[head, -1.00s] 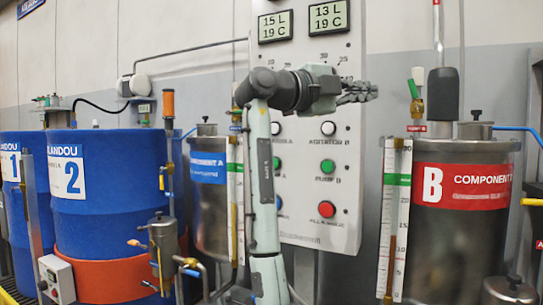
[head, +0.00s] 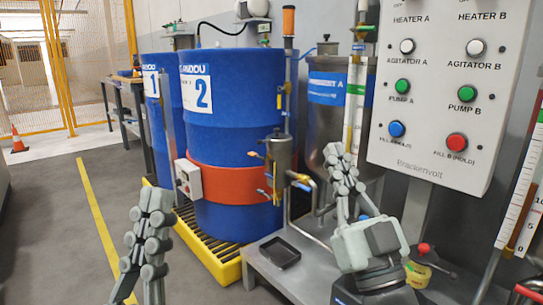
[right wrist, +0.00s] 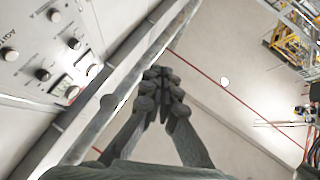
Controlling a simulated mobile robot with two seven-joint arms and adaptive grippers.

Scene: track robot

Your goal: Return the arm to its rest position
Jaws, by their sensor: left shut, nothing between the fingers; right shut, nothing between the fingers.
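My left gripper (head: 155,195) stands upright at the lower left of the head view, over the grey floor. Its fingers are shut with nothing between them. My right gripper (head: 336,155) points upward in front of the tank with the blue label, just left of the control panel (head: 440,170). It is shut and empty. The right wrist view also shows this gripper (right wrist: 160,76), its fingertips together, with the panel to its left and bare floor beyond. Most of the left arm is out of the head view.
Blue drums (head: 225,130) with an orange band stand on a yellow-edged pallet (head: 212,250). A steel tank (head: 325,105) and a grey bench with a black tray (head: 280,252) are near the right arm. Open floor with a yellow line (head: 97,215) lies left. An orange cone (head: 17,140) stands farther back.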

